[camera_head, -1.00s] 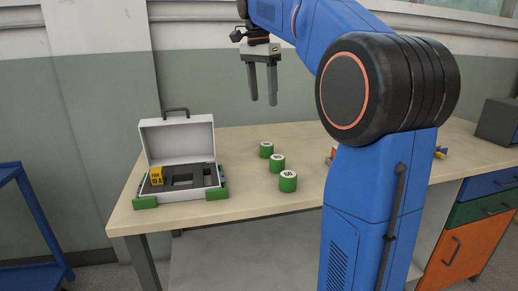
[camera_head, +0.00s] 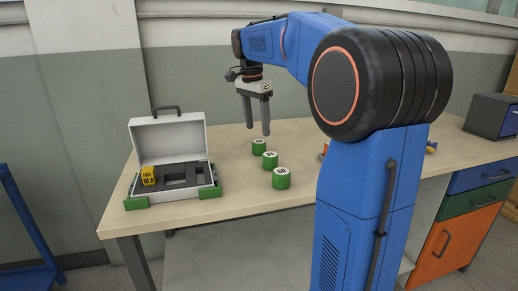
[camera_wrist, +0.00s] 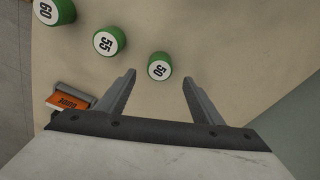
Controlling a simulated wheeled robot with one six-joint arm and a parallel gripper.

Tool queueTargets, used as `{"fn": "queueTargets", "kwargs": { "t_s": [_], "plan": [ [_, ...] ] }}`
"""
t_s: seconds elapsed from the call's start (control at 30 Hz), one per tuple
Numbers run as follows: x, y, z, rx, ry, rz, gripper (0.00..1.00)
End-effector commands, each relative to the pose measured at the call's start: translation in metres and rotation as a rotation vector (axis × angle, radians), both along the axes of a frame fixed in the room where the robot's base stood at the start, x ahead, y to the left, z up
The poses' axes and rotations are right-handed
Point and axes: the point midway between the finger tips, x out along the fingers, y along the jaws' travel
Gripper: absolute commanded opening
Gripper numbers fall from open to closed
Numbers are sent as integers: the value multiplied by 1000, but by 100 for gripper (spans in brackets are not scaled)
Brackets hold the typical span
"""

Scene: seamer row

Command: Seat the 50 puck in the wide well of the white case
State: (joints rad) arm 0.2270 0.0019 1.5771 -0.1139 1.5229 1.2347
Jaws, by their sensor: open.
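The 50 puck (camera_wrist: 159,66), green with a white top, stands on the table just beyond the fingertips in the wrist view. It appears to be the farthest puck (camera_head: 259,147) in the head view. My gripper (camera_head: 258,131) is open and empty, with its fingers pointing down above that puck; it also shows in the wrist view (camera_wrist: 160,75). The open white case (camera_head: 167,143) stands at the left of the table, with green corners. Its dark insert (camera_head: 175,182) has rectangular openings; I cannot tell clearly which is the wide well.
The similar 55 puck (camera_wrist: 109,40) and 60 puck (camera_wrist: 54,10) stand in a row with the 50 puck. An orange-labelled item (camera_wrist: 72,102) lies nearby. Bare table (camera_head: 235,195) separates case and pucks.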

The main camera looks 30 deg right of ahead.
Motion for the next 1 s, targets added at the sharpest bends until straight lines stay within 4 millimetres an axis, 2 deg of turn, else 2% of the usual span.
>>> {"fn": "queueTargets", "kwargs": {
  "t_s": [0.17,0.4,0.5,0.77,0.8,1.0],
  "plan": [
    [0,-1,-11,0,1,0,60],
    [0,-4,-43,0,1,1,60],
    [0,-5,-51,0,1,1,60],
    [0,-5,-54,0,-1,0,60],
    [0,-5,-54,0,-1,0,58],
    [0,-5,-54,0,0,0,14]
  ]
}}
